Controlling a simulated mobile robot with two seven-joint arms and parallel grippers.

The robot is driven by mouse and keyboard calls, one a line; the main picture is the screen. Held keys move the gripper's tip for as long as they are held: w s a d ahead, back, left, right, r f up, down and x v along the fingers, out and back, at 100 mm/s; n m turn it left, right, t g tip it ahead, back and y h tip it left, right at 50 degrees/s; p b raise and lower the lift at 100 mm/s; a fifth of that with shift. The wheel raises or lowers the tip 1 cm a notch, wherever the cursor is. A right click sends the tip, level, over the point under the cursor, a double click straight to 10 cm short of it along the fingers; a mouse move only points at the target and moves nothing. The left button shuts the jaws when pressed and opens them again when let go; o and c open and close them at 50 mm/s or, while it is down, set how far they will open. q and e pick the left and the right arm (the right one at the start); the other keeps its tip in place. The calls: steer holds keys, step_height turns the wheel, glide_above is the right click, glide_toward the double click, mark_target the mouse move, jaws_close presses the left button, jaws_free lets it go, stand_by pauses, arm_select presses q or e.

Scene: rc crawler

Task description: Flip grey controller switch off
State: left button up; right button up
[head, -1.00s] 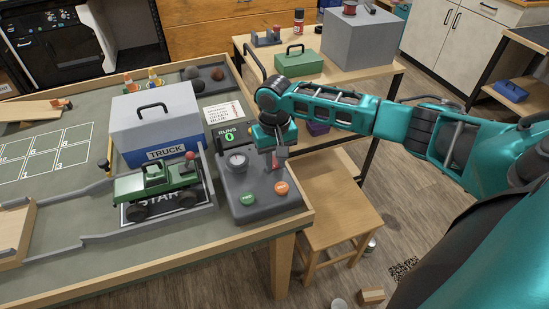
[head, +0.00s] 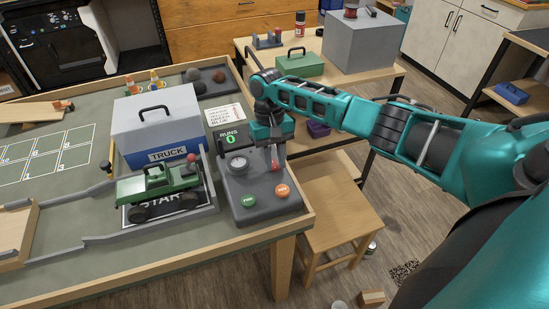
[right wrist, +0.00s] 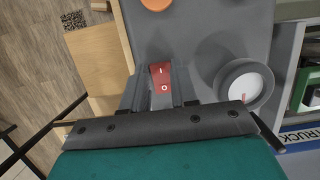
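The grey controller (head: 262,197) stands at the table's near right corner, with a dial, a green button, an orange button and a lit RUNS display reading 0. Its red rocker switch (head: 275,160) shows in the head view just below my right gripper (head: 275,143). In the right wrist view the red rocker (right wrist: 161,78) shows its line and circle marks, with dark grey parts close on both sides. I cannot tell whether the fingers touch it or how far apart they are. My left gripper is out of view.
A green toy truck (head: 158,187) sits on the start pad left of the controller. A grey and blue TRUCK box (head: 155,120) stands behind it. A card (head: 224,114) lies behind the display. A wooden stool (head: 336,205) stands right of the table.

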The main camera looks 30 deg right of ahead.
steer(key=o, duration=0.4)
steer(key=shift+r, duration=0.1)
steer(key=v, duration=1.2)
steer(key=shift+r, duration=0.35)
